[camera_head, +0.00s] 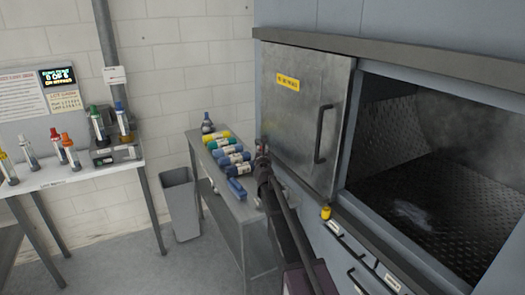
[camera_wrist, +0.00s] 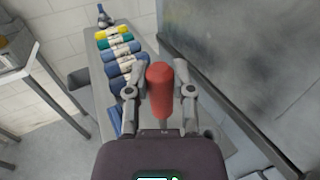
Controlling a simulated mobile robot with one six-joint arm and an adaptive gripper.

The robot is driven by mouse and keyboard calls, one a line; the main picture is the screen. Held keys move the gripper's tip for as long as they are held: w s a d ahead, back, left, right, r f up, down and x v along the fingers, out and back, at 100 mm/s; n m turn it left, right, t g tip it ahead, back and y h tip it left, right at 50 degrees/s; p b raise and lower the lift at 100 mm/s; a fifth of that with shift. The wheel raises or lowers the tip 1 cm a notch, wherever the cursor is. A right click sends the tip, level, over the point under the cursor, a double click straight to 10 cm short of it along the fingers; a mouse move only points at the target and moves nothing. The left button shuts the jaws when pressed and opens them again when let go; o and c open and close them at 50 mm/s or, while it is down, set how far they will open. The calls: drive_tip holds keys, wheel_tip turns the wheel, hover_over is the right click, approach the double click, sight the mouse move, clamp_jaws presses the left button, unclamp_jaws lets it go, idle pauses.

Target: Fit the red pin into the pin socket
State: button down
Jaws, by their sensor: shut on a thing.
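The red pin (camera_wrist: 160,88) stands between the two fingers of my gripper (camera_wrist: 160,100) in the wrist view, its rounded red end toward the camera. My gripper is shut on it. In the head view my gripper (camera_head: 263,158) is raised in front of the washer door, near the right edge of the steel bench; the pin cannot be made out there. I cannot identify the pin socket in either view. A small yellow piece (camera_head: 326,212) sits on the washer's front ledge, below the door handle.
The washer door (camera_head: 295,110) is beside the dark open chamber (camera_head: 430,180).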

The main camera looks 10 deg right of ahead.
drive_tip(key=shift+r+p, duration=1.15)
drive_tip(key=shift+r, duration=0.15)
drive_tip(key=shift+a, duration=0.15)
